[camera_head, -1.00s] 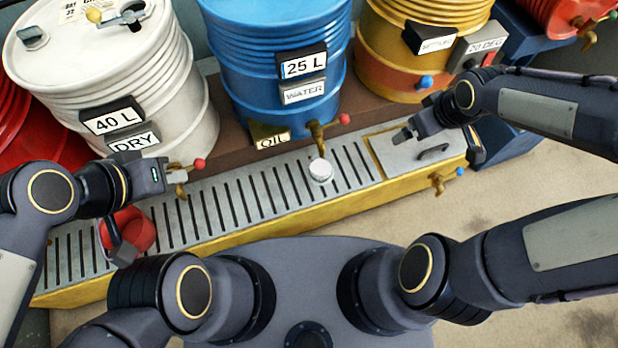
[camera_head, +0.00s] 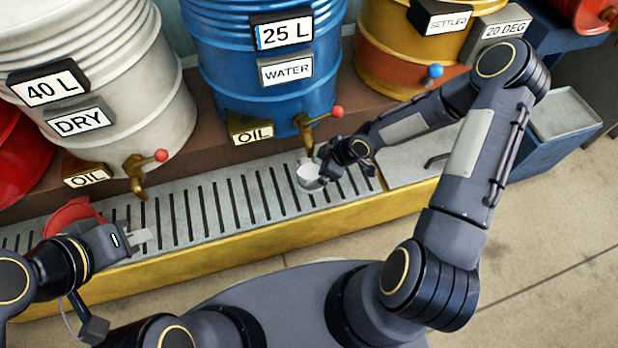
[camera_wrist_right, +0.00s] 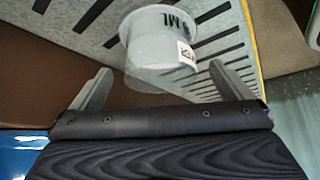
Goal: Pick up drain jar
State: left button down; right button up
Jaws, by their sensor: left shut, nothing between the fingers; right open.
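The drain jar (camera_head: 309,172) is a small clear cup with a pale top. It stands on the slotted grate below the brass tap of the blue drum. In the right wrist view the jar (camera_wrist_right: 155,45) shows printed "ML" marks and a small label, and it lies ahead of the two spread fingers. My right gripper (camera_head: 328,166) is open at the jar's right side; whether a finger touches it I cannot tell. My left gripper (camera_head: 142,238) is shut and empty over the left part of the grate, beside a red funnel-like thing (camera_head: 72,214).
The blue drum's brass tap (camera_head: 308,130) with a red knob hangs close above the jar. The white drum's tap (camera_head: 138,172) stands further left. The grate (camera_head: 225,208) is clear between my grippers. A yellow edge (camera_head: 270,243) runs along its front.

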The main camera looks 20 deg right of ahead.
aim_at(312, 173)
jog(key=f+b, duration=0.1)
jog(key=f, duration=0.1)
jog(key=a+f+b, duration=0.1)
jog(key=f, duration=0.1)
jog(key=shift+w+b, duration=0.3)
jog(key=shift+w, duration=0.05)
jog(key=shift+w+a+f, duration=0.1)
jog(key=shift+a+f, duration=0.15)
jog(key=shift+r, duration=0.1)
jog(key=shift+c, duration=0.5)
jog(key=c, duration=1.1)
